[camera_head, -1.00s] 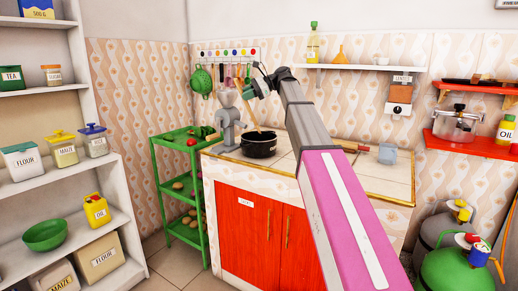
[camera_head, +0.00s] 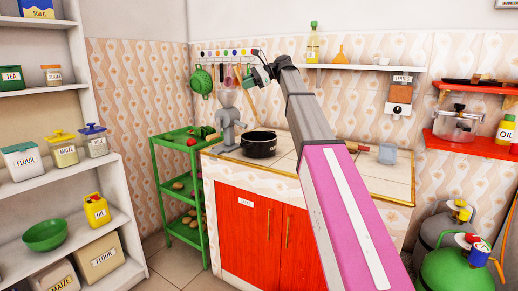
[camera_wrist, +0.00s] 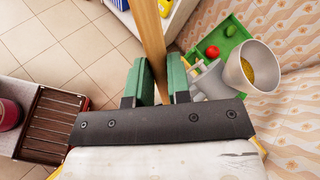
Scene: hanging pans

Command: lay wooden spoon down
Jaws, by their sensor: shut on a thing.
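The wooden spoon shows in the wrist view as a pale wooden shaft (camera_wrist: 150,35) between the green fingers. Its ends are not clear there. My gripper (camera_wrist: 156,75) is shut on the shaft.
A grey hand grinder (camera_head: 227,122) stands on the counter left of the pot. A green shelf rack (camera_head: 180,185) is beside the counter. A utensil rail (camera_head: 227,53) hangs on the wall behind.

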